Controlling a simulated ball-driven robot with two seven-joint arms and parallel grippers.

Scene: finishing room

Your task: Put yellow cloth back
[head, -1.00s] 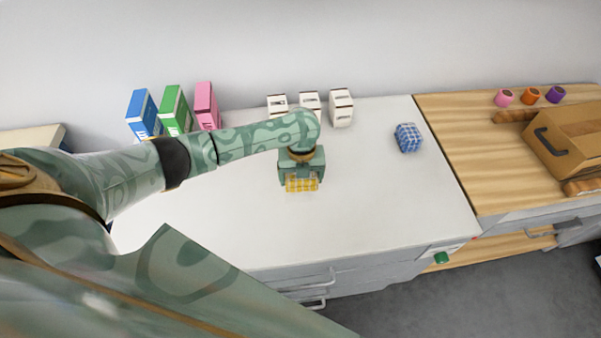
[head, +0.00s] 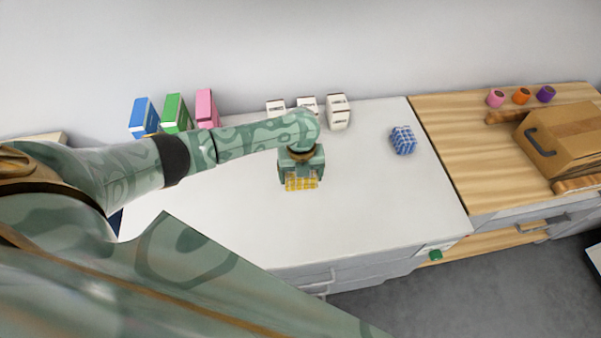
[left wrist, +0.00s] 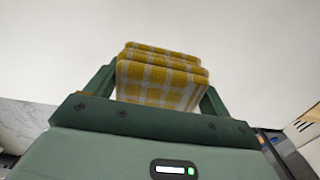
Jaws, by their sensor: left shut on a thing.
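The yellow checked cloth (head: 301,184) is folded and held in my left gripper (head: 301,178), over the white worktop (head: 230,225). In the left wrist view the folded yellow cloth (left wrist: 160,77) sits between the two fingers of the left gripper (left wrist: 158,85), which are shut on it. Whether the cloth touches the worktop I cannot tell. A blue checked cloth (head: 403,140) lies on the worktop to the right. My right gripper is not in view.
Three white boxes (head: 338,112) stand behind the gripper by the wall. Blue (head: 142,117), green (head: 176,114) and pink (head: 207,109) boxes stand back left. A wooden top (head: 450,140) with a brown carton (head: 570,142) is at right. The front worktop is clear.

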